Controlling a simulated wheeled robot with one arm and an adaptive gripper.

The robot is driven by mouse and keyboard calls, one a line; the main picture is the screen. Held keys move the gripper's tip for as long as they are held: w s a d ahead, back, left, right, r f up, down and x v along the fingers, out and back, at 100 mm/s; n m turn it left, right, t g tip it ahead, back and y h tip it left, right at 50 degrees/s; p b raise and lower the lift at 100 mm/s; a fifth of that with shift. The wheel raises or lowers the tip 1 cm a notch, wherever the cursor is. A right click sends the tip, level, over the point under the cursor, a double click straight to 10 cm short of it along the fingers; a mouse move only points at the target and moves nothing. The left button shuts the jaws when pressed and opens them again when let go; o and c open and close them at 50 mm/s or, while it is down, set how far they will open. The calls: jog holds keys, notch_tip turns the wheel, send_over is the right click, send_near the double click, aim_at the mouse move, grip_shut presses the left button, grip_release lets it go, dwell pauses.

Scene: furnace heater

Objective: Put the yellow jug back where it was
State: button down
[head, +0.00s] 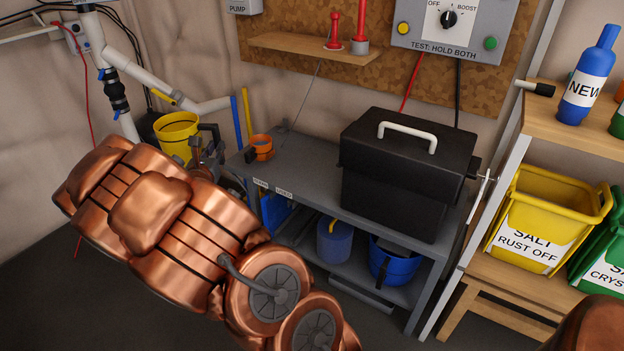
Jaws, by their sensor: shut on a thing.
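The yellow jug (174,134) is at the left, beyond my copper-coloured arm, below the white pipes. It looks roughly upright with its open top facing up. My gripper (208,139) is at the jug's right side and is shut on it. The exact grip, the jug's lower part and whatever is under it are hidden by the gripper and my arm.
A grey bench (308,190) carries a small orange cup (260,147) and a large black box (405,165). A blue container (333,240) and a blue bucket (392,262) stand on its lower shelf. White pipes (150,88) rise behind the jug. The bench's left front top is clear.

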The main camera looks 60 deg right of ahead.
jog(key=s+d+f+m+g+h+b, duration=0.1)
jog(key=s+d+f+m+g+b, duration=0.1)
jog(key=s+d, duration=0.4)
jog(key=s+d+f+m+g+b, duration=0.2)
jog(key=s+d+f, duration=0.4)
jog(key=d, duration=0.9)
jog(key=s+d+f+m+g+h+b, duration=0.1)
jog(key=s+d+f+g+b, duration=0.1)
jog(key=s+d+f+g, duration=0.2)
jog(key=shift+s+d+f+m+g+h+b, duration=0.35)
jog(key=shift+s+d, duration=1.5)
jog(key=shift+d, duration=1.35)
jog(key=shift+f, duration=0.2)
jog(key=c, duration=1.1)
grip_release()
jog(key=shift+c, duration=0.2)
jog(key=shift+r, duration=0.1)
